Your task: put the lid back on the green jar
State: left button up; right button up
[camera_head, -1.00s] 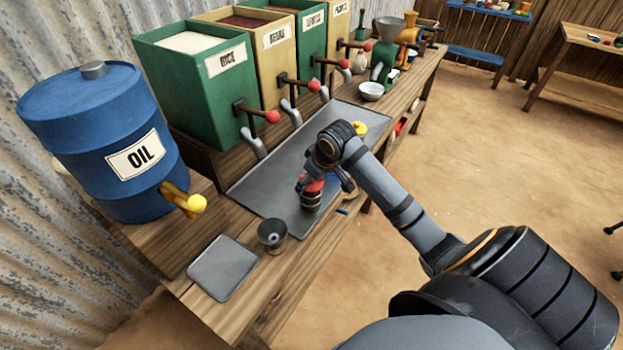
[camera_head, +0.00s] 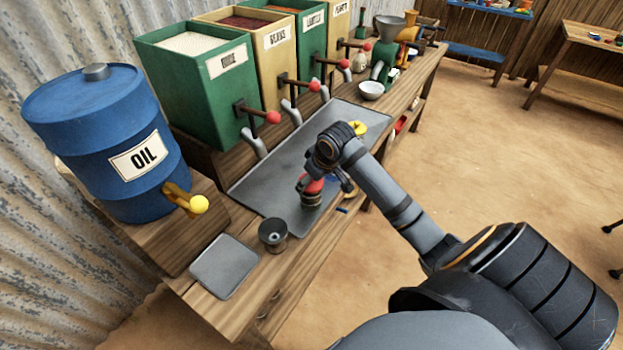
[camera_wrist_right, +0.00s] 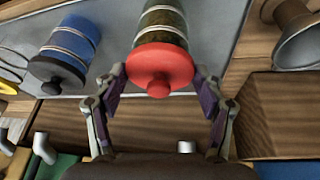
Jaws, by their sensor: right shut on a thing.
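The green jar (camera_head: 311,201) is dark olive with pale bands and stands on the grey metal sheet (camera_head: 262,186); it also shows in the right wrist view (camera_wrist_right: 163,22). A red lid (camera_wrist_right: 163,68) with a round knob is at the jar's mouth, also in the head view (camera_head: 314,187). Lid and jar look lined up; I cannot tell whether the lid is fully seated. My right gripper (camera_head: 324,181) is over the jar, its fingers (camera_wrist_right: 163,92) on either side of the lid, shut on it. The arm partly hides the lid and jar. My left gripper is not in view.
A blue jar (camera_wrist_right: 70,42) with a dark lid is close beside the green jar. A metal cup (camera_head: 273,235) and grey plate (camera_head: 224,267) are nearer the front. The blue oil drum (camera_head: 105,130) and grain bins (camera_head: 200,90) line the back.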

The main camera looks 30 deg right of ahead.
jog(key=o, duration=1)
jog(key=shift+c, duration=0.2)
jog(key=shift+o, duration=0.4)
notch_tip(320, 180, up, 7)
jog(key=p, duration=0.9)
jog(key=shift+r, duration=0.1)
jog(key=shift+c, duration=0.3)
grip_shut()
dwell(0.7)
